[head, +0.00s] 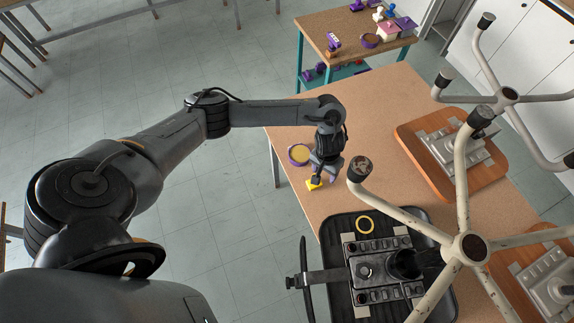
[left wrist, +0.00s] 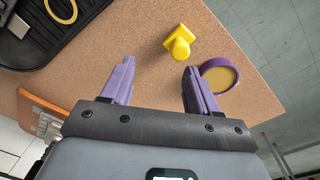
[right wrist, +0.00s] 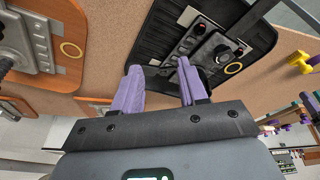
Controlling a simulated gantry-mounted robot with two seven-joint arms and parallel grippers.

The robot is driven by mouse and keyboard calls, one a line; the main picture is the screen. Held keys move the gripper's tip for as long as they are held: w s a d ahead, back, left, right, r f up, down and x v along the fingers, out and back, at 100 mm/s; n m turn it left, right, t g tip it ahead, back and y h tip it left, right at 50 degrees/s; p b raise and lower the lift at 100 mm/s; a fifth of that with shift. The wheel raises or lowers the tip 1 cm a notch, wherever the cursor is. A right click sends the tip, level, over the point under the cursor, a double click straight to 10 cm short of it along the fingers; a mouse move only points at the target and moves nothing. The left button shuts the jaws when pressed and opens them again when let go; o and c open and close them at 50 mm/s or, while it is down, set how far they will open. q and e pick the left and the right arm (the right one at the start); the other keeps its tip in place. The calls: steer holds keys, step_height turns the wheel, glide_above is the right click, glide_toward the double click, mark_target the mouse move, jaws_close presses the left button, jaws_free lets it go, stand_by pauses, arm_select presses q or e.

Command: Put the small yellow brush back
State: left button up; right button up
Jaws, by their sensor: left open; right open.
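The small yellow brush (head: 314,185), with a square part and a round knob, rests on the brown tabletop near its left edge. It also shows in the left wrist view (left wrist: 178,42), beyond my fingertips, and at the right edge of the right wrist view (right wrist: 301,62). My left gripper (head: 323,173) is above the table close to the brush. In the left wrist view (left wrist: 158,68) it is open and empty. My right gripper (right wrist: 158,74) is open in the right wrist view, pointing toward a black chair seat; I cannot make it out in the head view.
A round purple dish with a yellow inside (head: 299,154) sits beside the brush. The black seat (head: 338,250) bears a mechanism and a yellow ring (head: 365,224). A chair base (head: 470,247) rises over the right side. A small side table (head: 345,26) holds colored brushes.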

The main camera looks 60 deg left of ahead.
arm_select(q)
steer(key=s+d+r+m+t+h, duration=0.1)
steer(key=s+d+m+t+h, duration=0.15)
steer(key=d, duration=0.75)
steer(key=s+d+r+m+t+h, duration=0.1)
steer(key=s+d+m+t, duration=0.2)
steer(key=d, duration=0.8)
steer(key=s+a+r+g+y, duration=0.1)
steer(key=s+a+r+y, duration=0.1)
steer(key=s+a, duration=0.5)
steer(key=s+a+r+g+y, duration=0.1)
steer(key=s+a+r, duration=0.3)
steer(key=s+a, duration=0.4)
steer(key=shift+s+a+r+y, duration=0.15)
steer(key=shift+s+a+y, duration=0.15)
steer(key=shift+y, duration=0.15)
steer(key=shift+g, duration=0.25)
